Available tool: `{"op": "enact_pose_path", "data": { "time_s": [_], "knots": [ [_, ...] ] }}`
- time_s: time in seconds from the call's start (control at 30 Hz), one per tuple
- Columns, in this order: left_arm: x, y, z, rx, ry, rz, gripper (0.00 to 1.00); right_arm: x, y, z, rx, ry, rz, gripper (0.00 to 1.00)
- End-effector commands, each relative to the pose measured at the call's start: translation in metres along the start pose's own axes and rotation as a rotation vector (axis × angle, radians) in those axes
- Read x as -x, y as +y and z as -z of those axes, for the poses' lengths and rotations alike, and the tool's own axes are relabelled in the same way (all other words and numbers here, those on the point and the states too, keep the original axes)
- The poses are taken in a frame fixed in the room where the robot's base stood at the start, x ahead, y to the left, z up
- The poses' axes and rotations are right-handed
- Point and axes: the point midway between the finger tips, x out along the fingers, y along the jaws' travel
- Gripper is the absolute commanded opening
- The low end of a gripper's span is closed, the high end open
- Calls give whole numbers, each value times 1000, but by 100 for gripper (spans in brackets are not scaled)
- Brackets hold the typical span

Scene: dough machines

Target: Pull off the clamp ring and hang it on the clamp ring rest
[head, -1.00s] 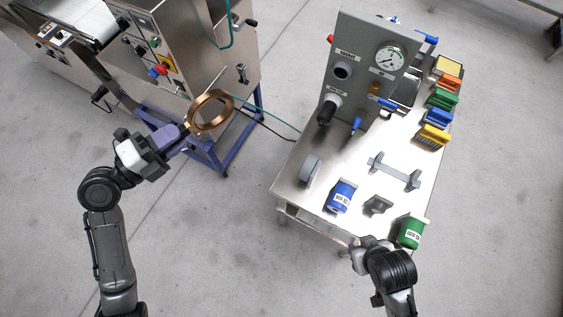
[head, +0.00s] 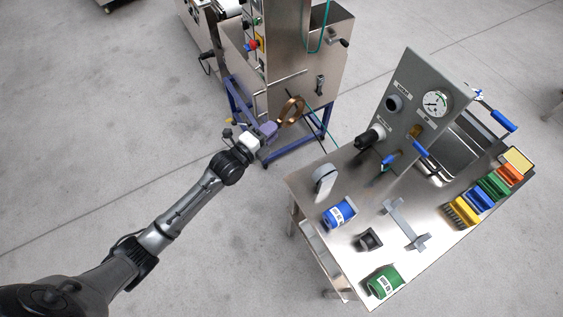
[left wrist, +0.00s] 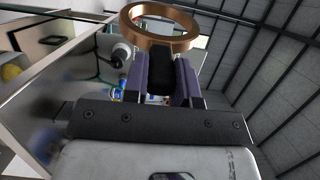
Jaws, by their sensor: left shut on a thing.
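The clamp ring (head: 300,104) is a bronze-coloured ring. In the left wrist view the ring (left wrist: 160,43) stands out beyond the fingertips (left wrist: 160,64) and is apart from other things. Which part is the clamp ring rest I cannot tell for sure; a grey rounded upright piece (head: 325,178) and a grey bracket (head: 405,222) are on the steel table. My right gripper is out of view.
The steel machine (head: 290,75) on a blue frame is close behind the ring. Bare floor lies between arm and table.

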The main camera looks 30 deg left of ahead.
Motion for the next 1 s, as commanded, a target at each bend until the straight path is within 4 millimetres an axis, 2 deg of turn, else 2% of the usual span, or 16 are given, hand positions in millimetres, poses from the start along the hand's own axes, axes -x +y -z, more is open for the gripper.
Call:
{"op": "enact_pose_path", "data": {
  "time_s": [0.17, 0.3, 0.5, 0.7, 1.0],
  "knots": [
    [-6, 38, 6, -7, 8, -2, 0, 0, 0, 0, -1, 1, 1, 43],
    [-4, 66, 23, -7, 103, -2, 0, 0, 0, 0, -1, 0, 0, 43],
    [4, 95, 45, 0, 229, 0, 0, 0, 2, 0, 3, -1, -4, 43],
    [9, 106, 53, 0, 284, 2, 0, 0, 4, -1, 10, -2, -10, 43],
    [10, 107, 54, 1, 288, 3, 0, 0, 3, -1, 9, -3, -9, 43]
  ]
}}
